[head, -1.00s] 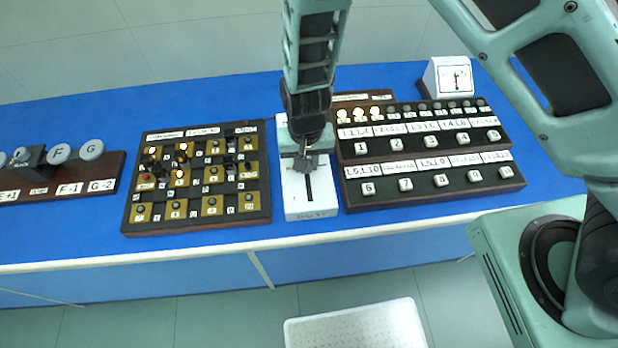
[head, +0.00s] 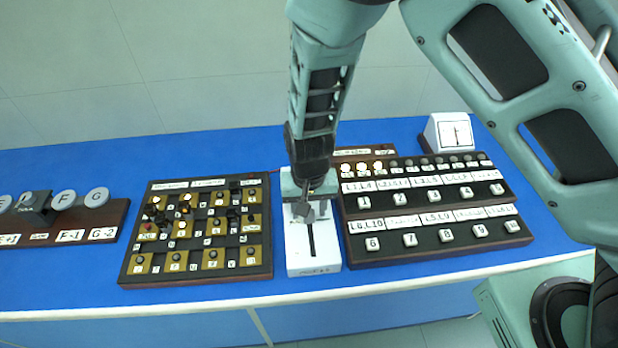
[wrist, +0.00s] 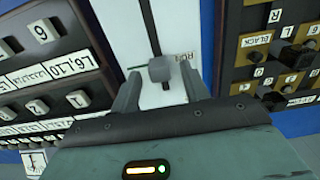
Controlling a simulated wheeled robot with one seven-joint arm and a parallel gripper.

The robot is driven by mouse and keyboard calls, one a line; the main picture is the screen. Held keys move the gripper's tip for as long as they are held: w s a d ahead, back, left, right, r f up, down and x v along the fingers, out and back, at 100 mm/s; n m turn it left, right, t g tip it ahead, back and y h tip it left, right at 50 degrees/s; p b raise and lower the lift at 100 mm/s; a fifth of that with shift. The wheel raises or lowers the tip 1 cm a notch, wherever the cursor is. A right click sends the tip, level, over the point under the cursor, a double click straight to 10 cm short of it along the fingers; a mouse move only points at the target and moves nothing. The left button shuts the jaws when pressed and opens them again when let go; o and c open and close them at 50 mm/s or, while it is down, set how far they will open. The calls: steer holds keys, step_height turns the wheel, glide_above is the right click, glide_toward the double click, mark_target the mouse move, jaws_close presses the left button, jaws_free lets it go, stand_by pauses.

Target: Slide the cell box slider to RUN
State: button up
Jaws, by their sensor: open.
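The cell box (head: 325,258) is a white box with a dark straight slot, standing between two dark panels. Its grey block-shaped slider knob (head: 304,211) sits toward the far part of the slot, and the slot runs on toward the front edge. My gripper (head: 308,194) is over the box at the knob. In the wrist view, my gripper's fingers are open, one on each side of the knob (wrist: 160,69), with gaps visible. The far end of the box is partly hidden by my gripper.
A panel with brass squares and small knobs (head: 196,262) stands close on the left. A panel of numbered buttons (head: 440,247) stands close on the right. A white meter (head: 450,132) is at the back right. Blue bench (head: 90,275) is bare at the front left.

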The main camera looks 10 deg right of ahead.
step_height(320, 180, up, 16)
steer(key=b, duration=0.2)
steer(key=shift+f, duration=0.25)
steer(key=s+d+r+n+b, duration=0.1)
steer(key=s+d+n, duration=0.3)
steer(key=s, duration=0.5)
steer(key=s+d+r+n+b, duration=0.2)
steer(key=s+d+n, duration=0.2)
steer(key=s, duration=0.6)
steer(key=shift+y, duration=0.3)
steer(key=shift+r, duration=0.1)
stand_by(1.6)
